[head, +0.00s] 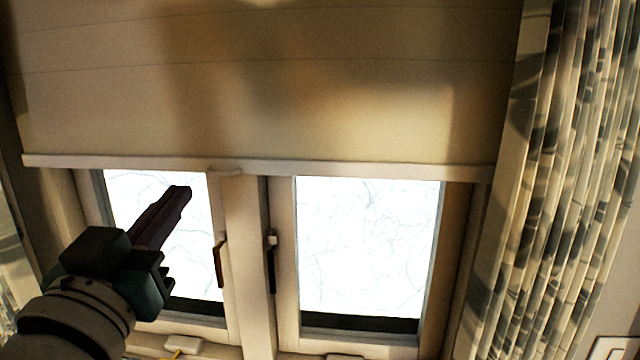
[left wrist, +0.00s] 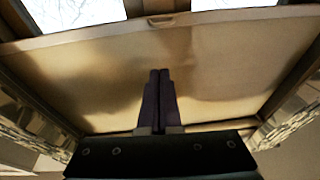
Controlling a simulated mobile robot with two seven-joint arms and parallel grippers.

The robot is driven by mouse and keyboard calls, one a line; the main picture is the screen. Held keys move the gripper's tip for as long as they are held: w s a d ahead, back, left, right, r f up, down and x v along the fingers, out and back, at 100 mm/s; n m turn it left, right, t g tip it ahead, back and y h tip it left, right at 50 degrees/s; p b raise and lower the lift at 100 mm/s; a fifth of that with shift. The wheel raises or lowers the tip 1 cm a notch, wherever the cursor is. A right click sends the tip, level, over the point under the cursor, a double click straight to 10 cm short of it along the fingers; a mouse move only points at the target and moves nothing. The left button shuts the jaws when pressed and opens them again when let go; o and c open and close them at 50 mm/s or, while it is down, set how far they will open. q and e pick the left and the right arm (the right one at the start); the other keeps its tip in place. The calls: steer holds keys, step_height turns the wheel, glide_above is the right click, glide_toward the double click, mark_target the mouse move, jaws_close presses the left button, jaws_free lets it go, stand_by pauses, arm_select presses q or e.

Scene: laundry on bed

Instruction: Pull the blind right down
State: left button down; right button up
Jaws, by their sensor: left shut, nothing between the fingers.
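The cream blind (head: 270,90) hangs over the upper part of the window in the head view, its bottom bar (head: 350,170) a little above the middle of the picture. A small pull tab (head: 224,172) sits at the middle of the bar. My left gripper (head: 184,192) is in front of the left pane, just below and left of the tab, shut and empty. In the left wrist view the closed fingers (left wrist: 159,75) point toward the blind (left wrist: 220,60), with the tab (left wrist: 161,20) beyond their tips. I cannot tell any contact. My right gripper is not in view.
Two window panes (head: 368,245) show below the bar, with a handle (head: 220,260) on the left sash and a dark one (head: 271,262) on the right. A patterned curtain (head: 560,200) hangs at the right. A sill runs along the bottom.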

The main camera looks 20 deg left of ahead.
mark_target(211, 175)
arm_select(q)
steer(key=w+a+b, duration=0.1)
steer(key=w+b, duration=0.1)
steer(key=w, duration=0.1)
steer(key=w+a+b, duration=0.1)
steer(key=w+b, duration=0.1)
steer(key=w, duration=0.2)
steer(key=w+a+b, duration=0.1)
steer(key=w+b, duration=0.1)
steer(key=w, duration=0.1)
steer(key=shift+w+a, duration=0.2)
steer(key=shift+a, duration=0.1)
steer(key=shift+w+a+f+b, duration=0.15)
steer(key=shift+w+f+b, duration=0.2)
steer(key=shift+b, duration=0.2)
steer(key=shift+r, duration=0.1)
step_height(211, 175, down, 34)
steer(key=b, duration=2.7)
steer(key=shift+b, duration=0.3)
steer(key=shift+r, duration=0.2)
